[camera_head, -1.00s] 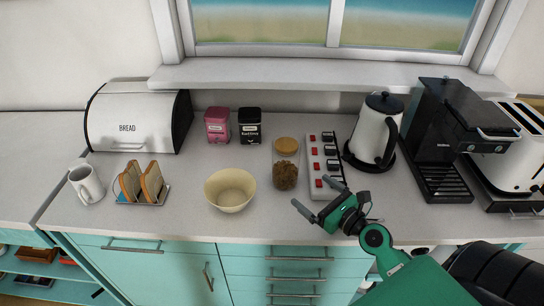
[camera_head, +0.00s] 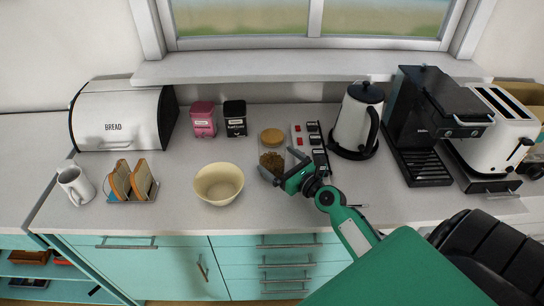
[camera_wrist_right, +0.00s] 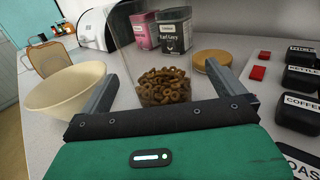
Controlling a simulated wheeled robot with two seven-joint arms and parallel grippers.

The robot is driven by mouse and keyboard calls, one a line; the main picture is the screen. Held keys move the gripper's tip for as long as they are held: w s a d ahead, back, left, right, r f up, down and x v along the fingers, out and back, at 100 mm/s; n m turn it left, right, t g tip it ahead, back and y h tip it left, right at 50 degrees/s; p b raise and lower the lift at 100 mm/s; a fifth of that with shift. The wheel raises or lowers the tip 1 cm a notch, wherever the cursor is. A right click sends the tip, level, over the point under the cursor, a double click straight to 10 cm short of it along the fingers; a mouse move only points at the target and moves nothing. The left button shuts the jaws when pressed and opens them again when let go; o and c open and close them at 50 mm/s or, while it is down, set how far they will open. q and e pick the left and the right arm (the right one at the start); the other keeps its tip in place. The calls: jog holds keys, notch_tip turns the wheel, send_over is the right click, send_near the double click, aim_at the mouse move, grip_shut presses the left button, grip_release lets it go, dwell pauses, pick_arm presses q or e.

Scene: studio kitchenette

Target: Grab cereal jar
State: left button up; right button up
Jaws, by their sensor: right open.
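The cereal jar (camera_head: 271,161) is clear glass with brown ring cereal in its lower part. It stands upright on the counter, right of the cream bowl. In the right wrist view the jar (camera_wrist_right: 163,86) shows between my two fingers, its top cut off by the frame. A round wooden lid (camera_wrist_right: 212,60) shows behind and right of it there. My right gripper (camera_head: 282,165) is open, with its fingertips at the near side and right side of the jar. Whether the fingers touch the glass I cannot tell. My left gripper is not in view.
The cream bowl (camera_head: 218,184) is close on the left. A black-and-white switch strip with red buttons (camera_head: 309,145) is close on the right, near my gripper. Pink (camera_head: 203,120) and black (camera_head: 235,118) canisters stand behind. A kettle (camera_head: 357,122) is farther right.

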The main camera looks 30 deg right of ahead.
jog(key=w, duration=0.4)
jog(key=shift+w+a+p, duration=0.1)
jog(key=shift+a+p, duration=0.2)
jog(key=c, duration=1)
jog(key=shift+c, duration=1.3)
jog(key=shift+r, duration=0.15)
